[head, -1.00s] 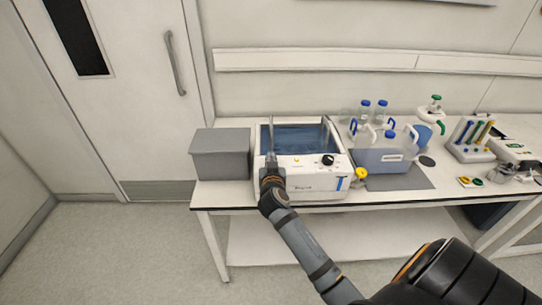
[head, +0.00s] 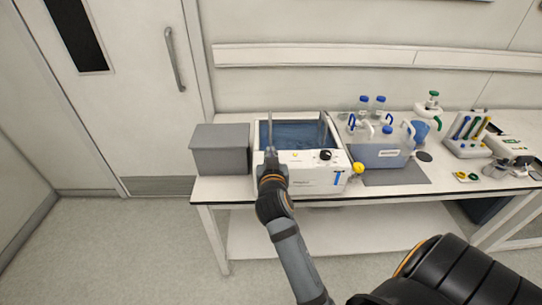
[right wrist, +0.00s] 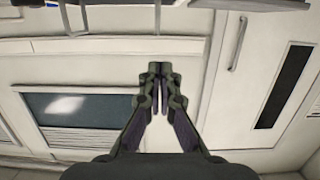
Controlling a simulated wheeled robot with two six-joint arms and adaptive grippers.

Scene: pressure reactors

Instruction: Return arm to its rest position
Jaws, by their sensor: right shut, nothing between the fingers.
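My right arm reaches up from the lower right in the head view. Its gripper (head: 271,154) is shut and empty, and it overlaps the left front of the white water bath (head: 312,178) in the picture. The gap between them cannot be told. In the right wrist view the two fingers (right wrist: 159,70) are together with nothing between them, against a pale wall and door. My left gripper is not in view.
The white bench (head: 215,190) holds a grey box (head: 221,148) left of the bath. To the right are a blue-grey tray (head: 378,157), blue-capped bottles (head: 379,104) and a tube rack (head: 466,146). The floor (head: 130,245) left of the bench is clear.

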